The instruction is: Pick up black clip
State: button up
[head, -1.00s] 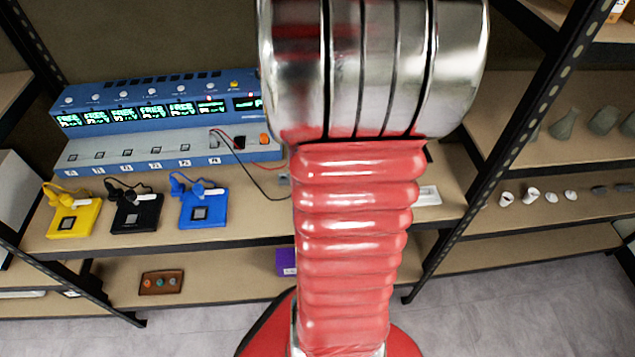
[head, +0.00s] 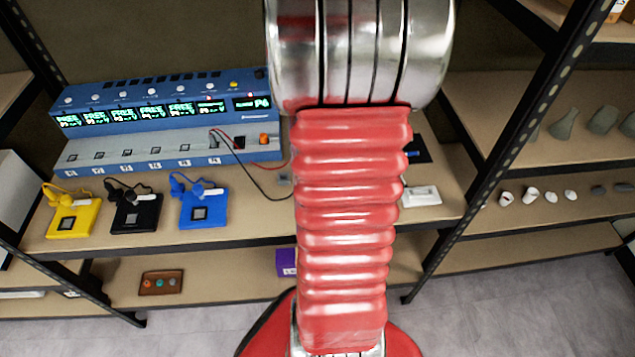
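I cannot make out a black clip with certainty. A thin black lead (head: 251,178) and a red lead run from the right part of the blue device (head: 150,130) down to the shelf, and their far ends pass behind my arm. A small grey piece (head: 285,179) lies by the black lead, too small to identify. A black box (head: 136,214) with a coiled black cable and a white tag stands between a yellow box (head: 73,217) and a blue box (head: 203,208). My gripper is out of view; only my red and metal arm shows.
A white flat item (head: 421,196) and a black item (head: 418,150) lie right of my arm. A brown box (head: 161,282) and a purple box (head: 286,263) sit on the lower shelf. A dark upright post (head: 520,125) divides the shelves.

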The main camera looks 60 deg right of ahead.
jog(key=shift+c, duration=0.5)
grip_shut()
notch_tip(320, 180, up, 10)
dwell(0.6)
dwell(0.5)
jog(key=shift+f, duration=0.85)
